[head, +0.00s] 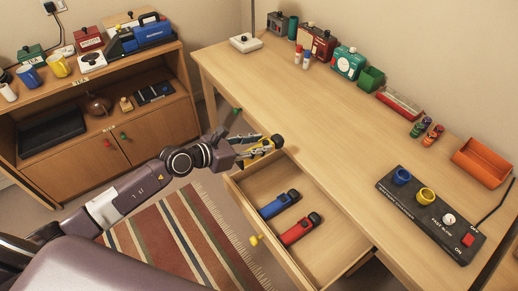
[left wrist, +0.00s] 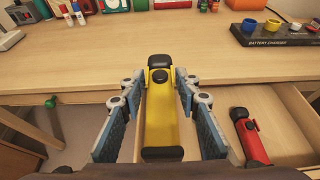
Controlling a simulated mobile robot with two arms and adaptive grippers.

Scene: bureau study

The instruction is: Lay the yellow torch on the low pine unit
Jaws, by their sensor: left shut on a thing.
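My left gripper (head: 260,150) is shut on the yellow torch (left wrist: 162,118), which lies lengthwise between its two fingers in the left wrist view. In the head view the torch (head: 262,146) is partly hidden by the fingers, held near the left end of the open desk drawer, close to the desk's front edge. The low pine unit (head: 160,137) stands at the left of the head view, apart from the gripper. It has a top, an open shelf and doors below. My right gripper is not in view.
The open drawer (head: 321,262) holds a blue torch (head: 280,204) and a red torch (head: 300,229). The unit's top carries mugs, boxes and a blue case (head: 153,33); its shelf holds several items with gaps between. A black charger (head: 430,215) sits on the desk (head: 310,120).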

